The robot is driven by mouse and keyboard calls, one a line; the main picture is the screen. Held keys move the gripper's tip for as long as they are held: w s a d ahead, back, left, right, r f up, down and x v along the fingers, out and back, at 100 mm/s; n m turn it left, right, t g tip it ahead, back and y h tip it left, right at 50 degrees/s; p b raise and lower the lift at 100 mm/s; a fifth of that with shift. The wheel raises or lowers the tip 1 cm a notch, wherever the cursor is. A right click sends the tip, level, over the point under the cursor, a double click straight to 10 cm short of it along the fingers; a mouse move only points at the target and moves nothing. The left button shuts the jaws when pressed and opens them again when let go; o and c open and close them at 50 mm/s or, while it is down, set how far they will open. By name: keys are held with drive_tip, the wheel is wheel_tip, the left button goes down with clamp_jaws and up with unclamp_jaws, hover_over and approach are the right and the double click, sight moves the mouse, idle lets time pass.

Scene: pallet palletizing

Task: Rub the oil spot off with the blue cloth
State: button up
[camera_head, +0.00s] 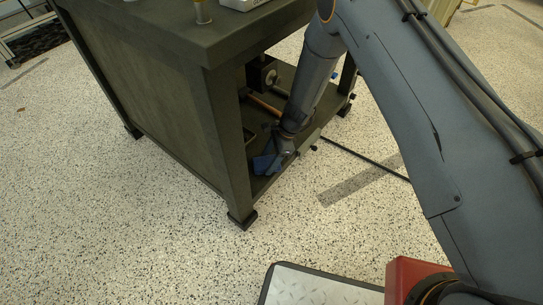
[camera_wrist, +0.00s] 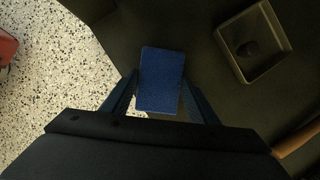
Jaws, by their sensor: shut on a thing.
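A blue cloth (camera_wrist: 161,79), rectangular and flat-looking, is between the fingers of my gripper (camera_wrist: 160,96) in the wrist view. My gripper is shut on it. In the head view the blue cloth (camera_head: 265,164) shows at the end of my gripper (camera_head: 277,152), low over the lower shelf of a dark table. A dark rounded patch (camera_wrist: 248,49), which may be the oil spot, shows inside a square tray at the upper right of the wrist view. The cloth is to the left of that tray, apart from it. Whether the cloth touches the shelf I cannot tell.
The square tray (camera_wrist: 274,19) has raised walls. The dark table (camera_head: 150,110) has a side panel and legs close to my gripper. An orange-brown handle (camera_wrist: 297,140) lies at the lower right. Speckled floor (camera_head: 140,240) is open in front of the table.

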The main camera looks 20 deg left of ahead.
drive_tip(key=shift+s+a, duration=0.15)
drive_tip(key=shift+s, duration=0.35)
drive_tip(key=shift+w, duration=0.1)
drive_tip(key=shift+r+p, duration=2.5)
drive_tip(key=shift+r, duration=1.1)
